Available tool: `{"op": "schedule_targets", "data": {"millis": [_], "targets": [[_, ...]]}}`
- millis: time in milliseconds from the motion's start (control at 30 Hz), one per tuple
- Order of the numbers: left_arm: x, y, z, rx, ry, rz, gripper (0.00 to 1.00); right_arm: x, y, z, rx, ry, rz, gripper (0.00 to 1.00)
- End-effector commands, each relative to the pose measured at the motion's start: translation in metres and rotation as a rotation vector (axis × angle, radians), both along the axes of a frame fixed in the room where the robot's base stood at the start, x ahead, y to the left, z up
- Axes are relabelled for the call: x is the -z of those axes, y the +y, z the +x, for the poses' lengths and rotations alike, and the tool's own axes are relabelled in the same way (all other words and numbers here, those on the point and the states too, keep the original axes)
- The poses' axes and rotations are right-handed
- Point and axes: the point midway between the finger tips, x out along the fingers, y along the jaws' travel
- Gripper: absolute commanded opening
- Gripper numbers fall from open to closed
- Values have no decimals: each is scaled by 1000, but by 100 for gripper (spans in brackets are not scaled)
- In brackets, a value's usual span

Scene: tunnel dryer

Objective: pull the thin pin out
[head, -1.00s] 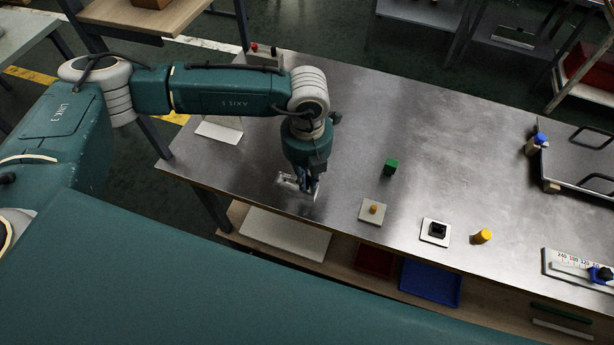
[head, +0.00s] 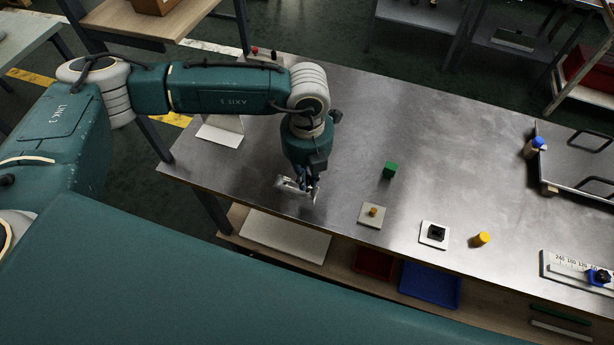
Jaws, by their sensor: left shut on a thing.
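My left gripper (head: 309,193) points down over the near left part of the steel table and is shut. A small pale metal piece (head: 289,187) shows at its fingertips, on their left side. The thin pin is too small and too covered by the fingers to make out apart from this piece. I cannot tell how far the pin sits in or out. My right gripper is not in view.
On the steel table (head: 440,130) stand a green cube (head: 389,170), a pale plate (head: 364,219) with an orange peg, a white block with a black square (head: 434,235) and a yellow cylinder (head: 481,239).

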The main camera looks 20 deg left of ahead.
Motion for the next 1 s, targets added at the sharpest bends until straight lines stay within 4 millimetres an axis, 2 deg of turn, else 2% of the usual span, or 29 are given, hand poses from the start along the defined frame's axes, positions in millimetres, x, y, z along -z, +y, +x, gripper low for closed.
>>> {"op": "schedule_targets", "data": {"millis": [533,1000], "targets": [[-9,0,0,0,-1,0,0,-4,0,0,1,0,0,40],[-44,0,0,0,-1,0,0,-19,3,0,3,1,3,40]]}}
